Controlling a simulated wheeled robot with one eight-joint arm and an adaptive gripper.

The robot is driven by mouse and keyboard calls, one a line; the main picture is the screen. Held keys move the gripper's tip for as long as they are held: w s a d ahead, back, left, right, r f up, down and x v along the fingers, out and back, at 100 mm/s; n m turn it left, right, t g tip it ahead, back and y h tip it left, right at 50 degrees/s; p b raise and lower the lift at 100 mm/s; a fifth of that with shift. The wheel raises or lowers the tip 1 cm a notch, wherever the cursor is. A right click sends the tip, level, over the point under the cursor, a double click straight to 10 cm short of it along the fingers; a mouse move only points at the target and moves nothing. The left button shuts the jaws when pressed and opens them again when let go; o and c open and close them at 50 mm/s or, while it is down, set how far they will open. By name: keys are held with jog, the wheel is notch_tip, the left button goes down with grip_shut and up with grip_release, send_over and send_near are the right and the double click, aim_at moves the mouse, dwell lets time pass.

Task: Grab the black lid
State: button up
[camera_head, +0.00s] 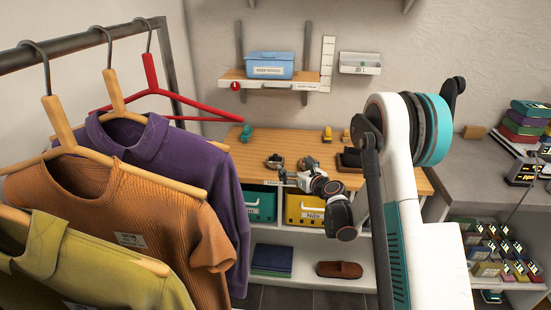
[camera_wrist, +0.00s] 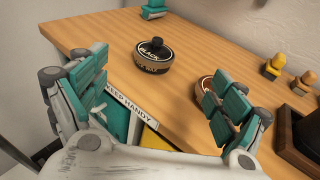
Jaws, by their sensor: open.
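A round tin (camera_wrist: 152,65) with a label reading BLACK stands on the wooden counter in the wrist view. Its black lid (camera_wrist: 152,47) with a knob on top is on it. It also shows as the left tin (camera_head: 275,163) in the head view. My gripper (camera_wrist: 153,85) is open and empty, its teal-padded fingers spread wide. The tin is beyond the fingertips and between them in the picture, apart from both. In the head view my gripper (camera_head: 288,178) is at the counter's front edge. A second round tin (camera_wrist: 207,85), brownish, is partly hidden behind the right finger.
The wooden counter (camera_wrist: 100,40) is clear around the black-lidded tin. Yellow items (camera_wrist: 274,66) and a dark box (camera_wrist: 298,133) stand to the right. A KEEP HANDY label (camera_wrist: 131,105) marks the front edge above the bins. Hanging clothes (camera_head: 150,170) fill the left.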

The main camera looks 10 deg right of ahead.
jog(key=b, duration=0.2)
send_near(276, 156)
jog(key=x, duration=0.4)
jog(key=shift+w+d+f, duration=0.1)
jog(key=shift+d, duration=0.15)
jog(key=shift+b+x, duration=1.1)
jog(key=shift+x, duration=1.6)
jog(key=shift+a, duration=0.2)
jog(key=c, duration=1)
jog(key=shift+o, duration=0.2)
